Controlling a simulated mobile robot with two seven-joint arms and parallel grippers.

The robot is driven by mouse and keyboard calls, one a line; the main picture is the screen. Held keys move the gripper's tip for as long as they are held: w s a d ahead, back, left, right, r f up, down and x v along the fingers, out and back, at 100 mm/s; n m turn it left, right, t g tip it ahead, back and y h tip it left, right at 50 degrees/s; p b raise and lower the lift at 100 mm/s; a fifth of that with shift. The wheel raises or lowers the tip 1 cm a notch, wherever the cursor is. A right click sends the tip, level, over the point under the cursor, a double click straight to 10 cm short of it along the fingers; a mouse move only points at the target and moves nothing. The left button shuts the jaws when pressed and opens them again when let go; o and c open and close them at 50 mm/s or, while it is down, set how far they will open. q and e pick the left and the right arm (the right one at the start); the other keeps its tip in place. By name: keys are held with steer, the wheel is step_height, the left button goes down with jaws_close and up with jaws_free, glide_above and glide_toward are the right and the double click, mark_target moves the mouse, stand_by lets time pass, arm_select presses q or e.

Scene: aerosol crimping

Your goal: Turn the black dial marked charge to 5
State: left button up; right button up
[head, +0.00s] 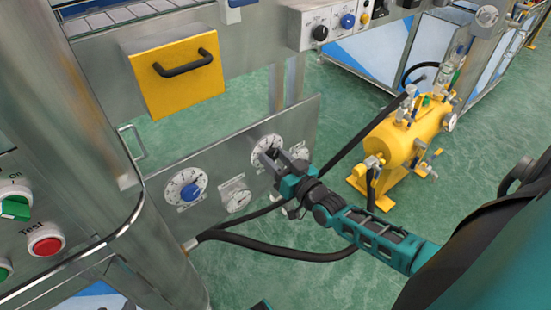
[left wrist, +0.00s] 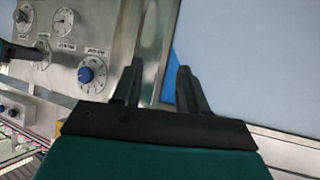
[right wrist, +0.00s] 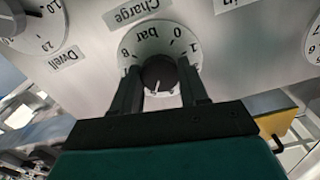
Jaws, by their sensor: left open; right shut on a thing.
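The black charge dial (right wrist: 159,72) sits on a round white scale under the label "Charge" in the right wrist view. My right gripper (right wrist: 160,85) is shut on its knob, one finger on each side. A pale mark on the knob faces the bottom of that picture; the lower scale numbers are hidden, so I cannot read the setting. In the head view my right gripper (head: 272,160) reaches the dial's white scale (head: 262,142) on the steel panel and covers most of the knob. My left gripper (left wrist: 158,78) is open and empty, apart from the panel.
A yellow drawer front (head: 178,80) with a black handle is above. Black hoses (head: 290,252) run below my right arm. A yellow tank (head: 395,135) stands on the right.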

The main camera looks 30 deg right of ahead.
steer(key=shift+c, duration=0.9)
steer(key=shift+r+p, duration=0.1)
steer(key=shift+p, duration=0.4)
arm_select(q)
steer(key=shift+a+r, duration=0.1)
steer(key=shift+r, duration=0.15)
steer(key=shift+f, duration=0.15)
arm_select(e)
steer(key=o, duration=1.1)
steer(key=shift+c, duration=0.2)
arm_select(q)
steer(key=p, duration=0.1)
steer(key=a+r+p, duration=0.1)
steer(key=p, duration=0.1)
steer(key=shift+s+r, duration=0.25)
steer(key=shift+s, duration=0.05)
arm_select(e)
steer(key=s+d, duration=0.1)
steer(key=s, duration=1.2)
